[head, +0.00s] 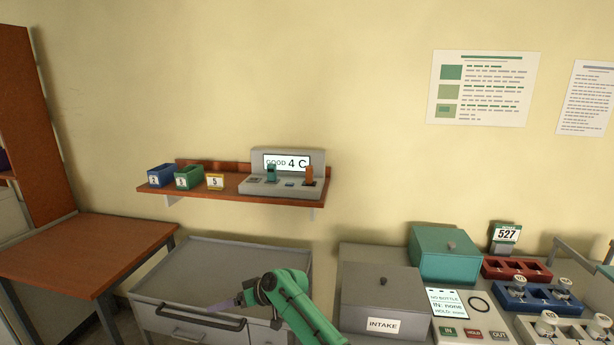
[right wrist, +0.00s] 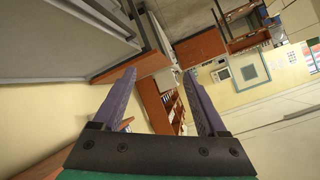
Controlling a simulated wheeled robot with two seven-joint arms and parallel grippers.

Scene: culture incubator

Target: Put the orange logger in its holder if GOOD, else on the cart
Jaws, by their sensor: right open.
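The orange logger (head: 309,175) stands upright in the right end of a grey dock (head: 262,187) on the wall shelf. The dock's screen (head: 286,163) reads "GOOD 4 C". A teal logger (head: 271,173) stands in the same dock, further left. My right gripper (head: 222,306) is low in front of the shelf, over the grey cart-like unit (head: 215,258), well away from the orange logger. In the right wrist view its purple fingers (right wrist: 163,92) are spread with nothing between them. My left gripper is out of view.
A wooden table (head: 90,255) stands left. At right a bench carries a grey INTAKE box (head: 383,298), a teal box (head: 443,255) and colored racks (head: 515,268).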

